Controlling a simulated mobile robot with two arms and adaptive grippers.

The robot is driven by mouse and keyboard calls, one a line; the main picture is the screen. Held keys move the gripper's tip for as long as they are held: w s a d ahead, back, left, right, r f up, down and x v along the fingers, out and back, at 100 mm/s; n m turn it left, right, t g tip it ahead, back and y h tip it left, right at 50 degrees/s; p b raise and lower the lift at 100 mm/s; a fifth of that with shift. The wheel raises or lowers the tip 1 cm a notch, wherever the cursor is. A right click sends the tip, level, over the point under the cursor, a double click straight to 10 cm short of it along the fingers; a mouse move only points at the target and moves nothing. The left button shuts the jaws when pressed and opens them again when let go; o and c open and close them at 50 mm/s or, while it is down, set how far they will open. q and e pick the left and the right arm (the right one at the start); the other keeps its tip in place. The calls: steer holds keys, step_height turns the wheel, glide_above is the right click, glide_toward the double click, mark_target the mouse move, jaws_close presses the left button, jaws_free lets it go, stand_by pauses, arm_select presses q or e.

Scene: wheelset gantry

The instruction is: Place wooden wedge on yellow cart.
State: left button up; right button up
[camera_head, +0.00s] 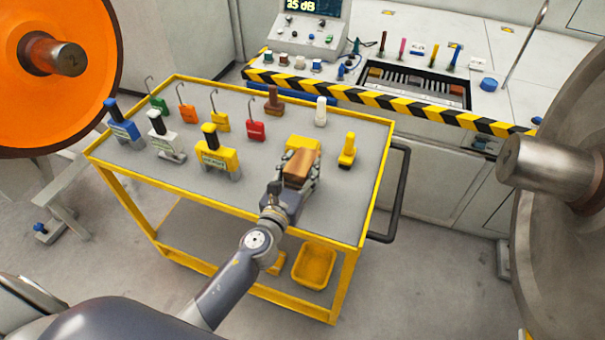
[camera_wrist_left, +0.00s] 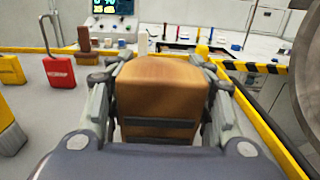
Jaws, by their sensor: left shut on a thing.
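The wooden wedge (camera_head: 301,168) is a brown block held between the fingers of my left gripper (camera_head: 296,172). It also fills the middle of the left wrist view (camera_wrist_left: 162,95), with a finger on each side. My left gripper is shut on it, over the right part of the yellow cart (camera_head: 232,212), which has a grey top. I cannot tell whether the wedge touches the cart top. A yellow object (camera_head: 303,142) sits just behind the wedge, partly hidden by it. My right gripper is not in view.
Several coloured tools and padlock-like blocks stand on the cart, including a yellow one (camera_head: 217,160), a red one (camera_head: 256,130) and a small yellow item (camera_head: 347,150). A large metal wheel (camera_head: 560,220) is at right, an orange one (camera_head: 85,90) at left. A striped console stands behind.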

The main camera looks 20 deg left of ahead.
arm_select(q)
steer(key=shift+w+d, duration=0.15)
steer(key=shift+d, duration=0.05)
step_height(320, 180, down, 3)
steer(key=b, duration=0.2)
steer(key=shift+f+b, duration=0.1)
steer(key=shift+b, duration=0.2)
steer(key=shift+f, duration=0.15)
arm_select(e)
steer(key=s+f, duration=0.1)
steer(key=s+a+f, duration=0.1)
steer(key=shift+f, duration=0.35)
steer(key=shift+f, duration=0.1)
arm_select(q)
steer(key=o, duration=1.4)
steer(key=shift+f, duration=0.15)
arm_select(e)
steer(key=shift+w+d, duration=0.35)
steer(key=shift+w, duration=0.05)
